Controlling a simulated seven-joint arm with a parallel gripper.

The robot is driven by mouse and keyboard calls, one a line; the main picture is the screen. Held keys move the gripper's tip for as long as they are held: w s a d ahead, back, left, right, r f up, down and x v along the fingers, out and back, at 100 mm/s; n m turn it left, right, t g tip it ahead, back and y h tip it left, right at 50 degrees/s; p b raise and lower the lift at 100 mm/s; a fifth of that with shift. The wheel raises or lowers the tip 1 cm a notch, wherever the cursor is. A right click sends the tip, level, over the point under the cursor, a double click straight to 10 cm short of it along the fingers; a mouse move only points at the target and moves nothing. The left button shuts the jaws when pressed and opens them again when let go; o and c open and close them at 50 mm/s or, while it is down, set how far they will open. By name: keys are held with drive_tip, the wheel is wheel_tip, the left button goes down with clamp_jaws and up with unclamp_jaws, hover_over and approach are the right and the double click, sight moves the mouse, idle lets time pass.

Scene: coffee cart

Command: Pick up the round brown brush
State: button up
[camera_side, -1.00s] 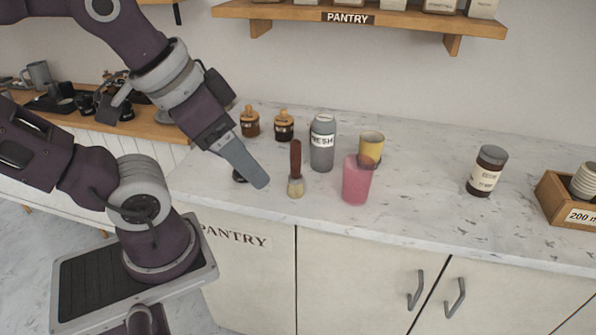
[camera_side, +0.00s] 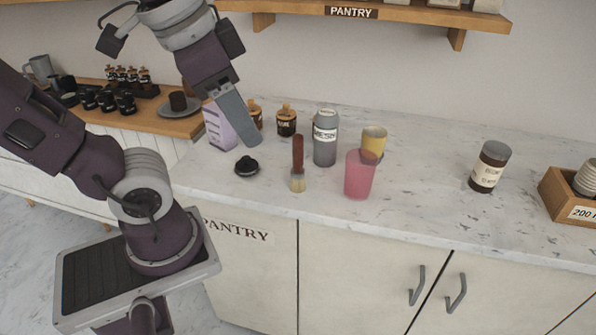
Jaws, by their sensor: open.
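A brush (camera_side: 298,155) with a reddish-brown handle and pale bristles stands upright, bristles down, on the marble counter. My gripper (camera_side: 248,142) is above the counter, to the left of the brush and apart from it. Its fingers point down and overlap each other in this view. It is open and holds nothing visible.
A black round item (camera_side: 247,166) lies below my gripper. A lilac carton (camera_side: 219,130) and brown jars (camera_side: 287,121) stand behind.

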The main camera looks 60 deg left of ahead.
drive_tip(key=w+a+f+m+g+y, duration=0.1)
drive_tip(key=w+a+m+g+y, duration=0.2)
drive_tip(key=a+m, duration=0.1)
drive_tip(key=r+m+g+y, duration=0.1)
drive_tip(key=m+g+y, duration=0.1)
drive_tip(key=m+y, duration=0.9)
hover_over(302, 153)
drive_tip(key=s+d, duration=0.1)
drive_tip(key=d, duration=0.2)
drive_tip(key=h, duration=0.1)
drive_tip(key=shift+m+y, duration=0.4)
drive_tip(key=shift+m, duration=0.3)
drive_tip(key=f, duration=1.2)
drive_tip(key=w+f, duration=0.1)
drive_tip(key=f, duration=0.5)
drive_tip(key=shift+a+f, duration=0.15)
drive_tip(key=x, duration=0.7)
drive_tip(key=shift+s+r, duration=0.1)
drive_tip(key=shift+r, duration=0.1)
clamp_jaws()
